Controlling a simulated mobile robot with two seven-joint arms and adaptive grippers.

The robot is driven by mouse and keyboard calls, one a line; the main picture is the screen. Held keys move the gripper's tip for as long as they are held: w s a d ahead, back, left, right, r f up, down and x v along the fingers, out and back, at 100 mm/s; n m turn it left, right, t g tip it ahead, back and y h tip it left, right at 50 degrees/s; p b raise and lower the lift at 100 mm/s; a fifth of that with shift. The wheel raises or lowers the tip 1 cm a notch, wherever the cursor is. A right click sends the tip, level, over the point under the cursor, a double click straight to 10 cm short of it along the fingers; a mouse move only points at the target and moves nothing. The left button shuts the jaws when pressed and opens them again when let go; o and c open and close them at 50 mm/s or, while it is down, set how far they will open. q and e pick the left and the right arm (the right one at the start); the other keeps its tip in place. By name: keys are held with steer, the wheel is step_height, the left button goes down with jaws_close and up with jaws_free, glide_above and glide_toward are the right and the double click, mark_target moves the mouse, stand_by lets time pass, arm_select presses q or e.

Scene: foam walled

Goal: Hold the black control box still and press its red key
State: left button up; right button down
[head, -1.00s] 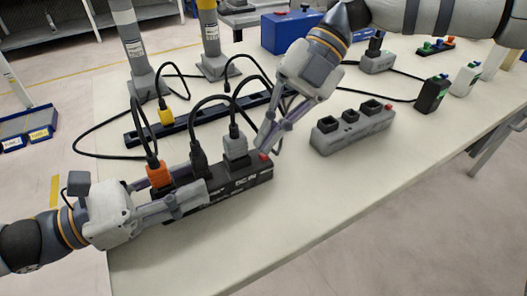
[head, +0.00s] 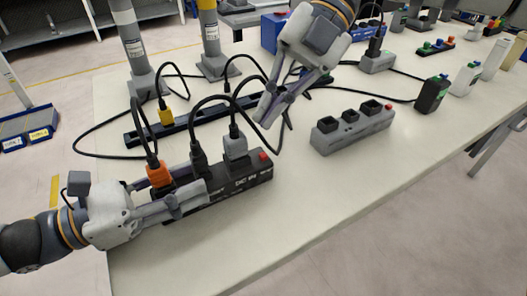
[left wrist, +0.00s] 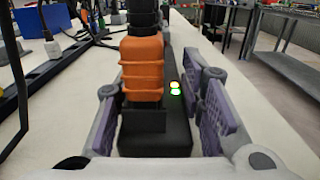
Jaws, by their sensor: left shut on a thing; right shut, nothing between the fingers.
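The black control box (head: 228,190) lies on the table with an orange plug (head: 159,175), a black plug and a grey plug (head: 235,146) standing in it. Its red key (head: 263,155) is at its right end, uncovered. My left gripper (head: 190,193) is shut on the box's left end, a finger on each long side. In the left wrist view the box (left wrist: 180,135) sits between the fingers, with green lights (left wrist: 175,88) lit beside the orange plug. My right gripper (head: 264,113) is shut and empty, above and behind the red key, apart from it.
A grey socket box (head: 352,132) with a red key stands to the right. A dark strip (head: 190,122) and looping black cables lie behind the control box. The table front is clear.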

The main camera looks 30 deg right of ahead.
arm_select(q)
steer(key=o, duration=1.4)
steer(key=shift+a, duration=0.1)
